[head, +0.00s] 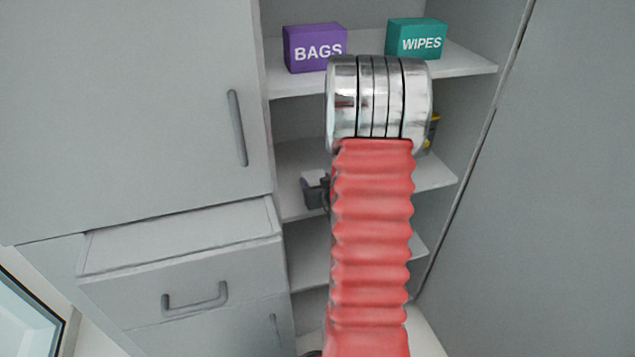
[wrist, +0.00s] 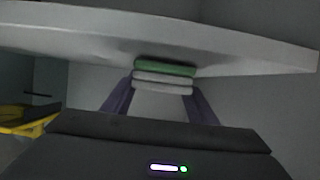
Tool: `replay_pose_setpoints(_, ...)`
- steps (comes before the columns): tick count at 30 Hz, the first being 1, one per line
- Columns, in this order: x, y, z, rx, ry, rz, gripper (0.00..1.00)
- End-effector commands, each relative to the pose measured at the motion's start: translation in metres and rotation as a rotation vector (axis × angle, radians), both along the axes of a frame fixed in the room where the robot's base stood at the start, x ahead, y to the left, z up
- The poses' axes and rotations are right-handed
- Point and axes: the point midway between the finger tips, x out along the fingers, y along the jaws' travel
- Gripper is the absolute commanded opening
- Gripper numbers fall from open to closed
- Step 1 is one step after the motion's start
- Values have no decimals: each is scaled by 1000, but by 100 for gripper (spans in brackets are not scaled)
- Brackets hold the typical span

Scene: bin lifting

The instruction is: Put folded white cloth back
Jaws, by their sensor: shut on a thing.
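The folded white cloth (wrist: 162,88) is in the middle of the wrist view, in flat layers with a green layer along the top. I cannot tell whether the green is part of it. My gripper (wrist: 161,97) is shut on the cloth, with a purple finger on each side. The cloth is close beneath the front edge of a pale shelf board (wrist: 70,40). In the head view, my arm hides most of the gripper and the cloth; only a dark part of the gripper (head: 315,192) shows at the middle shelf (head: 295,207).
A purple BAGS box (head: 312,52) and a teal WIPES box (head: 416,40) stand on the upper shelf (head: 465,65). A yellow and dark item (head: 433,130) is partly hidden behind my arm. A drawer (head: 180,255) and a closed cabinet door (head: 140,110) are at the left.

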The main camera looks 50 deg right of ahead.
Motion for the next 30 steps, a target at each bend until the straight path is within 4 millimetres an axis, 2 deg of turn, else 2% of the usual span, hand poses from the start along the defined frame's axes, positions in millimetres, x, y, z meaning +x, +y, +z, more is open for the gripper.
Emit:
replay_pose_setpoints(14, 0, 0, -7, 0, -1, 0, 31)
replay_pose_setpoints(15, 0, 0, -7, -1, 0, 0, 55)
replay_pose_setpoints(22, 0, 0, -7, -1, 0, 0, 71)
replay_pose_setpoints(30, 0, 0, -6, -2, -1, 0, 71)
